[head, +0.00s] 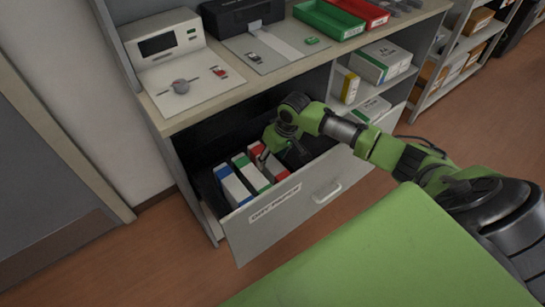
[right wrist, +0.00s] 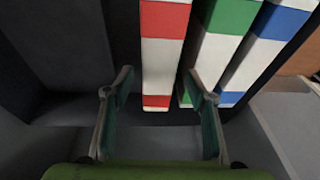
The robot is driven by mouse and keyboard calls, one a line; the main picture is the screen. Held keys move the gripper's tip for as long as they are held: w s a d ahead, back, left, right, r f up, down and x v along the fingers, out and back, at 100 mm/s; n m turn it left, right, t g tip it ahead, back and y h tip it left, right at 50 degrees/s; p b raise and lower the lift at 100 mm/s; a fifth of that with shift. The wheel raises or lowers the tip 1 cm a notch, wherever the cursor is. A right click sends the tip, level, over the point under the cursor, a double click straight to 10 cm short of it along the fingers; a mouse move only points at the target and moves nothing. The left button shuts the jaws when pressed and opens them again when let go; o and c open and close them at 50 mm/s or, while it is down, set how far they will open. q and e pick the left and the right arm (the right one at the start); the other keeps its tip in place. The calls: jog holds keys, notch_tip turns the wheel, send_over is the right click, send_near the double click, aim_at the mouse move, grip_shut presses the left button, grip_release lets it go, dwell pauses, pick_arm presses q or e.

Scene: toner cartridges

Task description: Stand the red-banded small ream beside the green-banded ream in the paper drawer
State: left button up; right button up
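The open paper drawer (head: 282,207) holds three white reams in a row. The red-banded small ream (head: 263,158) stands upright at the right of the row, beside the green-banded ream (head: 250,174). In the right wrist view, the red-banded ream (right wrist: 165,60) is between the two fingers of my right gripper (right wrist: 160,85), with the green-banded ream (right wrist: 222,45) to its right. The fingers are apart, with a gap showing at the left finger; the right finger is close to the ream. My right gripper (head: 272,155) also shows low in the drawer. My left gripper is out of view.
A blue-banded ream (head: 232,187) stands left of the green one. The drawer's right part looks empty, though my arm partly hides it. The counter (head: 215,103) above holds a device, a printer and trays. Shelves with boxes (head: 380,62) are at the right.

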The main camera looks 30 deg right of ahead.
jog(key=shift+w+r, duration=0.1)
jog(key=shift+r, duration=0.3)
jog(key=v, duration=1.2)
jog(key=shift+r, duration=0.25)
